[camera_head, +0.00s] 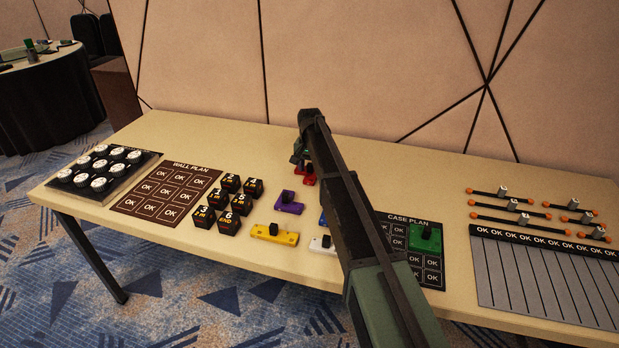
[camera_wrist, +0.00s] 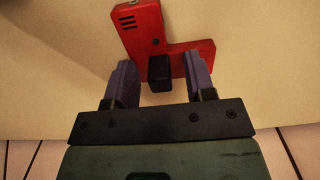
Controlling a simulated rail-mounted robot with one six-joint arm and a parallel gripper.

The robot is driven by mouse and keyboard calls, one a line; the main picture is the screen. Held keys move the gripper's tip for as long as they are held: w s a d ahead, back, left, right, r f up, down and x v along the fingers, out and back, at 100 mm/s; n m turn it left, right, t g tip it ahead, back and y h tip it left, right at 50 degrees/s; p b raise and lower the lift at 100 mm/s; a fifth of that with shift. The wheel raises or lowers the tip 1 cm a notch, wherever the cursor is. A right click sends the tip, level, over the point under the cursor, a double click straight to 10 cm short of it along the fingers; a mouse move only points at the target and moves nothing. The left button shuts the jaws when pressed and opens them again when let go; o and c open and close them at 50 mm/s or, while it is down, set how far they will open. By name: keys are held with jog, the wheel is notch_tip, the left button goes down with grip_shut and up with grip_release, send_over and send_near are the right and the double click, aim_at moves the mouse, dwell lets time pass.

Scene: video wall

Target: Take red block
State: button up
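The red block (camera_wrist: 143,28) is a flat angled piece with a black knob (camera_wrist: 160,70) standing on it. In the wrist view it lies on the table just beyond my gripper (camera_wrist: 162,80), whose two fingers are apart. The knob stands between the fingers, with a gap visible on each side. In the head view only a small part of the red block (camera_head: 310,180) shows, beneath the end of my arm. My fingertips are hard to make out there.
A purple piece (camera_head: 289,203), a yellow piece (camera_head: 274,235) and a white piece (camera_head: 322,245) lie nearby. A green piece (camera_head: 425,238) sits on the case plan board (camera_head: 400,228). Black numbered cubes (camera_head: 230,203) stand to the left. The wall (camera_head: 390,60) rises behind the table.

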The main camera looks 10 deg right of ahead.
grip_shut()
jog(key=shift+r, duration=0.1)
